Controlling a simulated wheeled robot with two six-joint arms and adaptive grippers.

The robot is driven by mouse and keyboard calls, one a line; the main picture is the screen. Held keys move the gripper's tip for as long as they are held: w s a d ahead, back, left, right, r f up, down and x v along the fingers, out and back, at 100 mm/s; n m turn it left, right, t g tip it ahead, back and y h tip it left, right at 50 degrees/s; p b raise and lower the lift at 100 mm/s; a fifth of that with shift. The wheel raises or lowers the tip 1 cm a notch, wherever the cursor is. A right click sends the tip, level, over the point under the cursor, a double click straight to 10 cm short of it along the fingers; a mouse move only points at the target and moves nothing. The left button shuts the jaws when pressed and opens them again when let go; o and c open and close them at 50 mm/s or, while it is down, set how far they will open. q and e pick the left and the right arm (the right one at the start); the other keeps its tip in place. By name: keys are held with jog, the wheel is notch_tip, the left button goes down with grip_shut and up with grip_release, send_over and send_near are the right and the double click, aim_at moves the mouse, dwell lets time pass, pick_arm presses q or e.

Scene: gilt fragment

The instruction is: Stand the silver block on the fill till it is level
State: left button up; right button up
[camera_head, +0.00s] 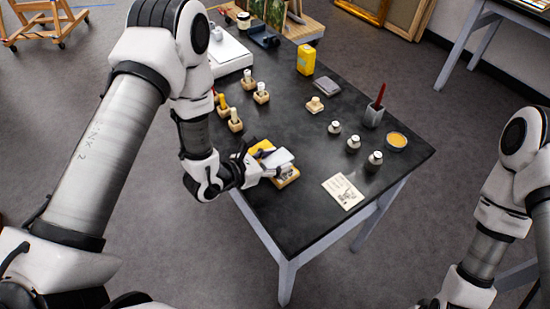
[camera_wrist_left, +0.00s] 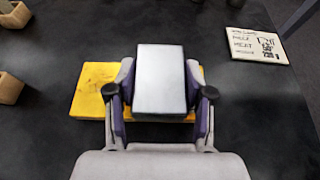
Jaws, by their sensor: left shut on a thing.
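The silver block (camera_head: 278,157) is a pale, smooth block, held between the fingers of my left gripper (camera_head: 275,166). In the left wrist view the block (camera_wrist_left: 160,75) fills the space between the two purple-padded fingers. The yellow gilt fragment (camera_head: 289,179) lies on the dark table below it; its left part (camera_wrist_left: 88,92) shows clearly in the wrist view. The block is over the fragment's middle and hides the fill. I cannot tell whether the block touches it. My right arm shows at the right edge, its gripper out of the picture.
A card with writing (camera_head: 342,191) lies right of the fragment. Several white-capped jars, an amber dish (camera_head: 396,140) and a grey cup (camera_head: 373,116) with a red tool stand farther right. Wooden holders (camera_head: 235,123) stand behind the gripper. The table (camera_head: 300,215) is bare in front.

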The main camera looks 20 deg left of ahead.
pick_arm(q)
jog(key=shift+f+b, duration=0.2)
jog(key=shift+b, duration=0.1)
jog(key=o, duration=1.4)
jog(key=shift+r, duration=0.1)
